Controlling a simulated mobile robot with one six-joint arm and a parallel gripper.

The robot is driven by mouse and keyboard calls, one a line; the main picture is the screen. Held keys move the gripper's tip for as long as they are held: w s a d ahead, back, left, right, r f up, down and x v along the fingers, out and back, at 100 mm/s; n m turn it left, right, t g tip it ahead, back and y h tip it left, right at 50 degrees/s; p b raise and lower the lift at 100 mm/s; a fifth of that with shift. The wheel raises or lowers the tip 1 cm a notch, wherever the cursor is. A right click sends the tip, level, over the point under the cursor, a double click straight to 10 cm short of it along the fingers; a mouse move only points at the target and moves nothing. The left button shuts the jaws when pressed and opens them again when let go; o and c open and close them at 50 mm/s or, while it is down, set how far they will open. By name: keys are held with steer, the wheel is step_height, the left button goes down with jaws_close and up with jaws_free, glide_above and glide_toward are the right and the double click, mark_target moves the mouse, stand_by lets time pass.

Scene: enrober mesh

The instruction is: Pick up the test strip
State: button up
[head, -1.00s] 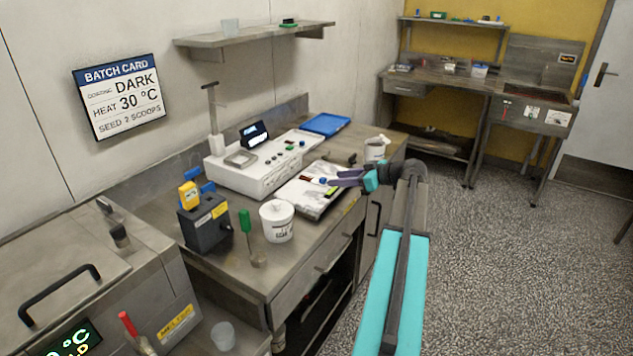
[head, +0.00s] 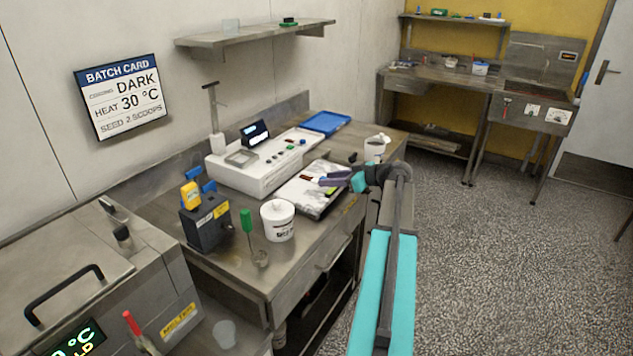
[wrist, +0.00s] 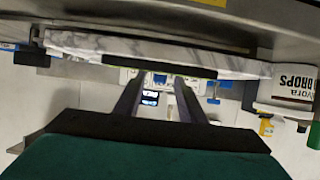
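A small dark reddish-brown piece (head: 307,177) lies on the white marbled slab (head: 300,198) on the bench. It looks like the test strip, but it is too small to be sure. My gripper (head: 322,181) is low at the right side of the slab, its fingers pointing left towards the dark piece. In the wrist view my gripper (wrist: 158,80) has its two fingers apart, with no held object visible between them. The slab's edge (wrist: 100,45) runs across beyond the fingers. I cannot tell whether the fingers touch the strip.
A white machine (head: 255,170) stands behind the slab, with a blue tray (head: 327,122) beyond it. A white tub (head: 278,220), a green-handled tool (head: 247,222) and a dark box (head: 206,225) stand to the left. Another white tub (head: 375,148) stands behind my arm.

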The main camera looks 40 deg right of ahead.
jaws_close()
steer(key=shift+r, duration=0.2)
steer(key=shift+r+b, duration=0.65)
steer(key=shift+r, duration=0.8)
steer(key=s+a+r+b, duration=0.1)
steer(key=s+b, duration=0.2)
steer(key=s, duration=1.3)
steer(key=shift+a+r, duration=0.3)
steer(key=shift+r, duration=0.1)
